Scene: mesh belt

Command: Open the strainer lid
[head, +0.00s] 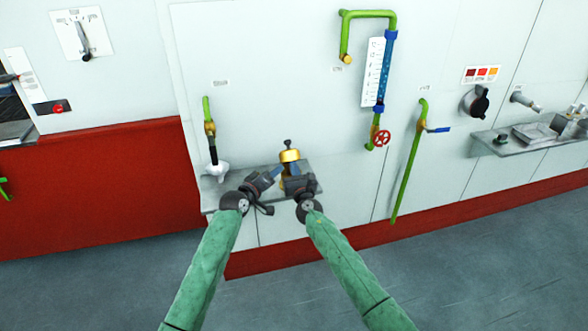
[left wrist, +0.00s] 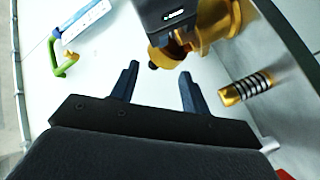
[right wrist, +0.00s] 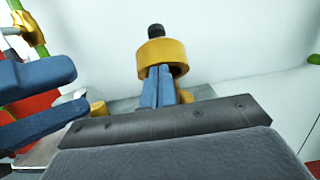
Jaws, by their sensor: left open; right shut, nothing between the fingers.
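The strainer is a brass fitting on a grey shelf against the white wall. Its lid is a round brass cap (head: 290,156) with a dark knob on top; it also shows in the right wrist view (right wrist: 162,53). My right gripper (right wrist: 158,70) is shut and empty, its blue fingertips at the cap's lower rim, overlapping it in view. I cannot tell whether they touch it. My left gripper (left wrist: 160,76) is open and empty, just left of the strainer. Part of the brass strainer (left wrist: 218,25) shows beyond it. The strainer's lower body is mostly hidden behind my grippers.
The grey shelf (head: 212,190) carries a white funnel-like piece (head: 216,171) under a green pipe at left. A brass fitting with a spring (left wrist: 246,88) is close to my left gripper. Green pipes and a red valve wheel (head: 383,138) are at right.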

